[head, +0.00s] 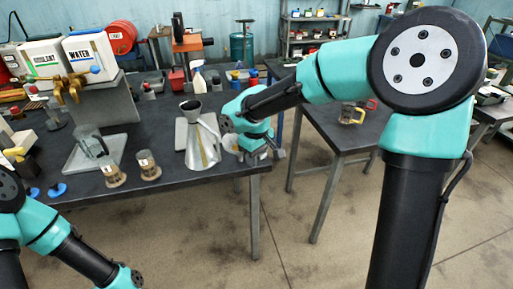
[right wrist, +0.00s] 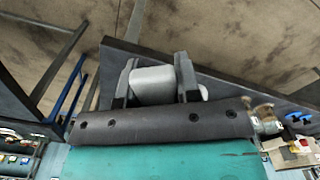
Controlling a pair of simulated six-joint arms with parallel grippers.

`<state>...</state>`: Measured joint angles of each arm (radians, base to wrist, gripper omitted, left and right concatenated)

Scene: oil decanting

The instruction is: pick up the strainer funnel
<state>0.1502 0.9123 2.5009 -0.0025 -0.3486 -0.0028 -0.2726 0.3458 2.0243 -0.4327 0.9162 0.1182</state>
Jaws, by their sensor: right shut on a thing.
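A metal conical can (head: 203,148) stands close left of my right gripper. Two small glass jars (head: 148,166) and a glass jug (head: 91,143) stand further left. A spray bottle (head: 199,80) is behind. The floor (head: 300,240) is clear in front.

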